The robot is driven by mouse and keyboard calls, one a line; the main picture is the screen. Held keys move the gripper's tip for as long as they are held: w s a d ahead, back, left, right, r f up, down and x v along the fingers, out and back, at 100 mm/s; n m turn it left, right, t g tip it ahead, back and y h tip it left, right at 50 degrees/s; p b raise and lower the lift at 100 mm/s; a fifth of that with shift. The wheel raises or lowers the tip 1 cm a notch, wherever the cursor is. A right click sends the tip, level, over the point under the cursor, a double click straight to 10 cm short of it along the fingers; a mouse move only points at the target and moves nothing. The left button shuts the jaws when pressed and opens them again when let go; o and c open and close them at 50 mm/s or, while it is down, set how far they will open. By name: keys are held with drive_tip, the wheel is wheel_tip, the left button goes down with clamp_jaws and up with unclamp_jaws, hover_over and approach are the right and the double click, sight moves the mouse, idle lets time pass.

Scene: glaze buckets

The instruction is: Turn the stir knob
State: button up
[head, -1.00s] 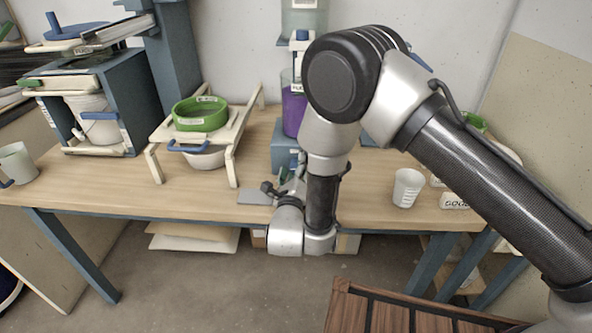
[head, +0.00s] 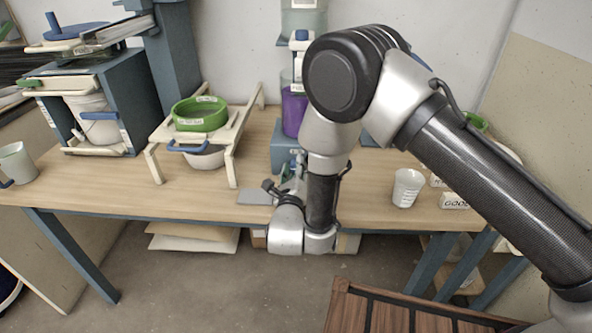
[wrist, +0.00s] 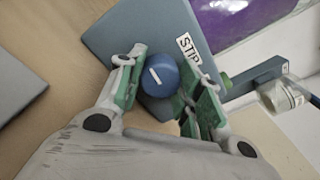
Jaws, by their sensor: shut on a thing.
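The stir knob (wrist: 161,76) is a round blue knob with a white line on its face. It sits on the front of a blue-grey box (wrist: 125,35) with a white label that appears to read "STIR". In the wrist view my gripper (wrist: 163,88) has its green-padded fingers on either side of the knob, shut on it. The box also shows in the head view (head: 284,155), below a container of purple liquid (head: 293,112). In the head view my arm hides the knob and most of the gripper.
A green sieve (head: 200,116) sits on a wooden stand over a white bowl at left. A white cup (head: 407,188) stands at right on the table (head: 100,192). A grey mug (head: 17,163) is at far left. The table's front-left area is clear.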

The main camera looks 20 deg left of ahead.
drive_tip(key=m, duration=0.8)
drive_tip(key=shift+m, duration=0.3)
drive_tip(key=m, duration=0.4)
drive_tip(key=shift+y, duration=0.3)
drive_tip(key=m, duration=0.3)
drive_tip(key=shift+m+g, duration=0.3)
drive_tip(key=shift+m, duration=0.1)
drive_tip(key=m, duration=0.4)
drive_tip(key=shift+d, duration=0.1)
drive_tip(key=m, duration=0.4)
drive_tip(key=shift+m+y, duration=0.3)
drive_tip(key=shift+m, duration=0.1)
drive_tip(key=m, duration=0.4)
drive_tip(key=shift+m, duration=1.9)
drive_tip(key=shift+f, duration=0.1)
